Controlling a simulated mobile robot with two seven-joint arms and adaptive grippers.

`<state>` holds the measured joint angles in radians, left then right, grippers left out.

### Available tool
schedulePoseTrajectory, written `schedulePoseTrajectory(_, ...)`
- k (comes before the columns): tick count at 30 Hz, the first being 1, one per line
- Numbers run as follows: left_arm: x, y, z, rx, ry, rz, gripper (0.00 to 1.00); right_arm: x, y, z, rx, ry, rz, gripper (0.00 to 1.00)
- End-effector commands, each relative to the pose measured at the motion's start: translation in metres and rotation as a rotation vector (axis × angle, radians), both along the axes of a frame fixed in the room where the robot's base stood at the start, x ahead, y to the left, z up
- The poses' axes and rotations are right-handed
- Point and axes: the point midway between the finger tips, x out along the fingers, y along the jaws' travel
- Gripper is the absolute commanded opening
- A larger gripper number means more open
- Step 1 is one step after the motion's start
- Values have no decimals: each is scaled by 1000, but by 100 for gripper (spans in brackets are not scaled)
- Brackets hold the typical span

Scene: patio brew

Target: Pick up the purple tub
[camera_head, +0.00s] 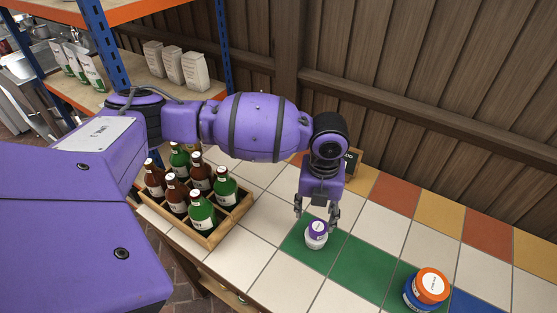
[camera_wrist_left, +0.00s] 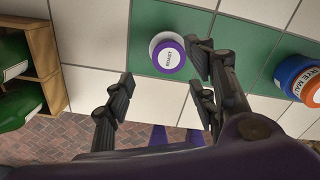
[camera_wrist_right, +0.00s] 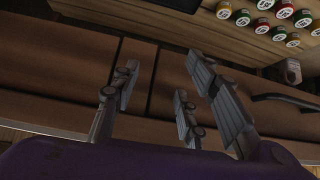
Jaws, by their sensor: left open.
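The purple tub (camera_head: 317,229) is a small white tub with a purple lid. It stands upright on a green tile of the counter in the head view. It also shows in the left wrist view (camera_wrist_left: 169,57), just beyond the fingers. My left gripper (camera_head: 316,211) is open and points down, with its fingers above and beside the tub. In the left wrist view the gripper (camera_wrist_left: 160,88) is empty, and the tub lies ahead of the gap between the fingers. My right gripper (camera_wrist_right: 160,90) shows only in the right wrist view. It is open and empty.
A wooden crate (camera_head: 229,220) with several green and brown bottles stands left of my left gripper. A blue tub with an orange lid (camera_head: 431,286) stands to the right on the tiled counter (camera_head: 289,265). A dark sign (camera_head: 351,160) is behind the gripper, near the wooden wall.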

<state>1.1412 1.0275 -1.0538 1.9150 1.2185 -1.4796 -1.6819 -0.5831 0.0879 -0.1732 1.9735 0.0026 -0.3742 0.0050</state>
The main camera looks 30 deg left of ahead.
Motion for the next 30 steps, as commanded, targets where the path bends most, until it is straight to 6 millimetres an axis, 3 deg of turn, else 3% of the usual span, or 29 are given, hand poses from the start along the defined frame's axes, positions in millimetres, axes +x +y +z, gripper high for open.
schedulePoseTrajectory(15,8,-7,-67,-1,0,1,52,-3,0,-2,3,8,-13,40)
schedulePoseTrajectory(24,9,-7,-72,-2,-3,1,52,-4,-2,-2,-2,10,-6,40)
schedulePoseTrajectory(30,9,-7,-71,-2,-4,1,27,-4,-3,-2,-5,11,-1,40)
